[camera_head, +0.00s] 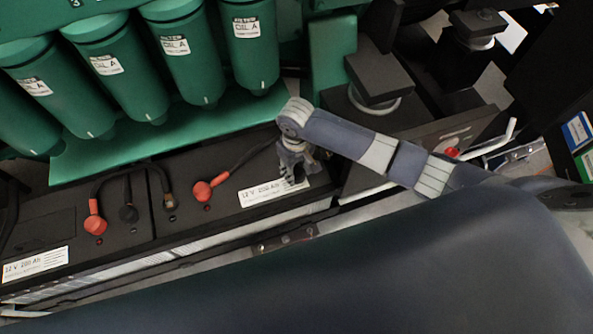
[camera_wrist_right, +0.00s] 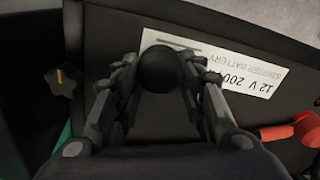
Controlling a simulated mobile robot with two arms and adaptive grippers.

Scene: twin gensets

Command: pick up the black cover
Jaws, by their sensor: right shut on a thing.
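The black cover (camera_wrist_right: 168,72) is a round, dark cap between the two fingers of my right gripper (camera_wrist_right: 172,64) in the right wrist view. The fingers are closed on its sides. In the head view my right gripper (camera_head: 295,172) points down over the right-hand battery (camera_head: 232,208), at the end of its white label. The cover is hidden or too dark to make out there. I cannot tell whether it touches the battery top. My left gripper is not in view.
Red terminal covers (camera_head: 202,191) (camera_head: 95,225) and cables sit on the batteries, with another small black cap (camera_head: 128,213) between them. Several green oil filters (camera_head: 175,55) stand behind above a green ledge (camera_head: 160,140). A dark star-shaped knob (camera_wrist_right: 62,80) is left in the wrist view.

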